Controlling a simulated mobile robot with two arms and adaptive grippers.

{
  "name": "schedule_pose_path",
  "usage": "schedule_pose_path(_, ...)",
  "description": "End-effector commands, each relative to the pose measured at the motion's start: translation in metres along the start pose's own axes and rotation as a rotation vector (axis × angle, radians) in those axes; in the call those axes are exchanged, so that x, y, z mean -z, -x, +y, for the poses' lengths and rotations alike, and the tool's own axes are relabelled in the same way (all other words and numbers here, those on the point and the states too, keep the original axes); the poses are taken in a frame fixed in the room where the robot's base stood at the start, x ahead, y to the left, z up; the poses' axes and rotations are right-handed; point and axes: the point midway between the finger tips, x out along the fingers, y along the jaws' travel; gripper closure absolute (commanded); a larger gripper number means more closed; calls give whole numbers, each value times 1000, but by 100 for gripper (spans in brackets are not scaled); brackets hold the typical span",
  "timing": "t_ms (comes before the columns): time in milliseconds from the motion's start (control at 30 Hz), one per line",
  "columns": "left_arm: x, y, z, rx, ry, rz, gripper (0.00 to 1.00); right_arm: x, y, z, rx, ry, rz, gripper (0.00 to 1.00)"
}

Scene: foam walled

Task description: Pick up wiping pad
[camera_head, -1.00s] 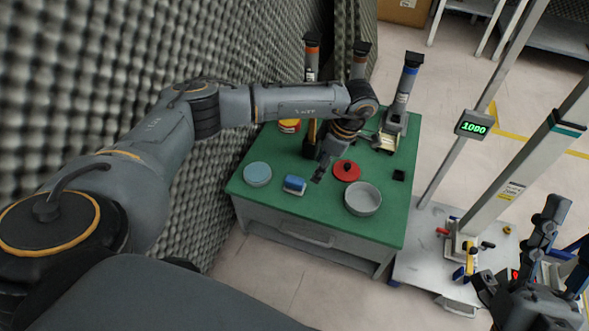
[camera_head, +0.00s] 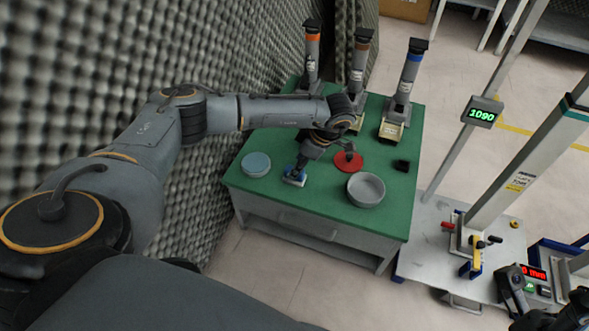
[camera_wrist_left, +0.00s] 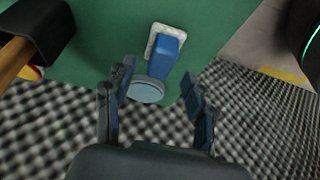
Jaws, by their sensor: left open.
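The wiping pad (camera_head: 294,181) has a blue block handle on a white base and lies on the green table top (camera_head: 300,222). My left gripper (camera_head: 297,171) is above it and partly hides it. In the left wrist view, the pad (camera_wrist_left: 166,48) lies beyond the fingertips of my left gripper (camera_wrist_left: 159,76), which are spread with nothing between them that they touch. My right gripper (camera_head: 571,309) is only partly in view at the lower right corner, so its jaws cannot be read.
A light-blue round disc (camera_head: 256,164) lies left of the pad. Several upright tools, one blue-banded (camera_head: 408,80), stand at the back. Foam wall (camera_head: 205,205) borders the left.

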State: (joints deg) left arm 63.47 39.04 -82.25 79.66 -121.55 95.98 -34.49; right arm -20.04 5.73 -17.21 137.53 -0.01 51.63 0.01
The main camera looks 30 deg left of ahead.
Motion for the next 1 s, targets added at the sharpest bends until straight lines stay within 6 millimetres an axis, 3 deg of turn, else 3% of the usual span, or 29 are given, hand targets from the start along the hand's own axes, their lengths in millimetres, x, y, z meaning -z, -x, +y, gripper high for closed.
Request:
schedule_pose_path(100, -3, -26, -1, 2, 1, 1, 45, -4, 16, 0, 0, 0, -2, 60)
schedule_pose_path(200, -2, -36, 0, 2, 2, 1, 45, -5, 7, 0, 11, 4, 27, 60)
schedule_pose_path(433, -1, -36, 0, 0, 1, -1, 45, -5, 4, 0, 12, 4, 27, 60)
schedule_pose_path(467, -1, -36, 0, 0, 1, 0, 47, -5, 4, 0, 12, 4, 27, 60)
schedule_pose_path(733, -2, -36, 0, 1, 1, 0, 100, -5, 5, 0, 12, 4, 27, 60)
schedule_pose_path(1000, -1, -36, 0, 1, 1, 0, 100, -5, 4, 0, 12, 4, 27, 60)
